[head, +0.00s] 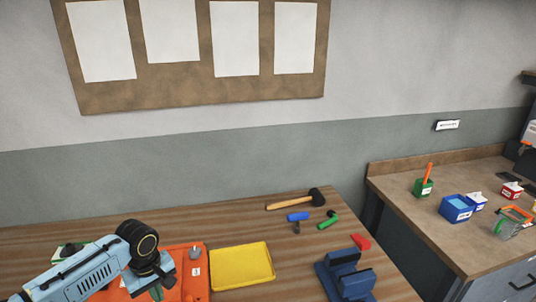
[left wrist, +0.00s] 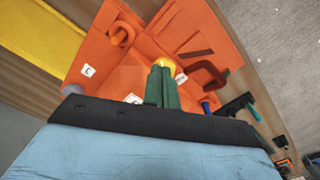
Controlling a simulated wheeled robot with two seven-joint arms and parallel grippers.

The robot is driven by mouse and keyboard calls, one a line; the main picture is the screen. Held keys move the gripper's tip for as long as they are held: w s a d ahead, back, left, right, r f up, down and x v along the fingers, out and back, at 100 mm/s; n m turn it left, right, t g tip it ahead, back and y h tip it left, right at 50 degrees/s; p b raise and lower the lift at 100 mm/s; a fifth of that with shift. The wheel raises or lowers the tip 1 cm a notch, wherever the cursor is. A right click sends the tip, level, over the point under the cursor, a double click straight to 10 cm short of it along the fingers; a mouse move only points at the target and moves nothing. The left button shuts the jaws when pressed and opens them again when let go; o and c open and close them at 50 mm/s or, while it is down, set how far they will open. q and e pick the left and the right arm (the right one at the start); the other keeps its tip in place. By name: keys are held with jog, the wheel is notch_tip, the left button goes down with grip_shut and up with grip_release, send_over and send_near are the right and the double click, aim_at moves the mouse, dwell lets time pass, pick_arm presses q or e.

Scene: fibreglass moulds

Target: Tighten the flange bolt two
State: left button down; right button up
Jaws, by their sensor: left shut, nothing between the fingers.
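An orange mould (head: 187,290) with white labels lies on the wooden workbench, partly hidden by my left arm. A grey knob-like bolt (head: 194,254) stands on it above a small label. In the left wrist view the mould (left wrist: 185,25) fills the middle, with an orange hooked piece (left wrist: 120,33) and a red-brown C-shaped piece (left wrist: 210,75) on it. I cannot read which bolt is number two. My left gripper (head: 157,293) is over the mould; its green fingers (left wrist: 163,75) are shut and empty. A small yellow spot (left wrist: 169,66) shows at their tips; contact is unclear. My right gripper is out of view.
A yellow tray (head: 242,268) lies right of the mould. A hammer (head: 296,200), a blue-headed tool (head: 298,217), a green tool (head: 328,221) and a blue vice (head: 345,277) stand further right. A side bench (head: 425,222) holds small boxes.

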pick_arm(q)
jog(key=shift+f+b, duration=1.9)
jog(key=shift+b, duration=0.45)
jog(key=shift+f, duration=1.45)
jog(key=shift+w+a, duration=0.1)
jog(key=shift+a, duration=0.15)
jog(key=shift+r+p, duration=0.1)
jog(key=shift+p, duration=0.3)
jog(key=shift+s+a+p, duration=0.2)
jog(key=shift+a+p, duration=0.05)
jog(key=shift+p, duration=0.75)
jog(key=shift+s+a+p, duration=0.3)
jog(key=shift+s+p, duration=0.15)
jog(key=shift+p, duration=0.9)
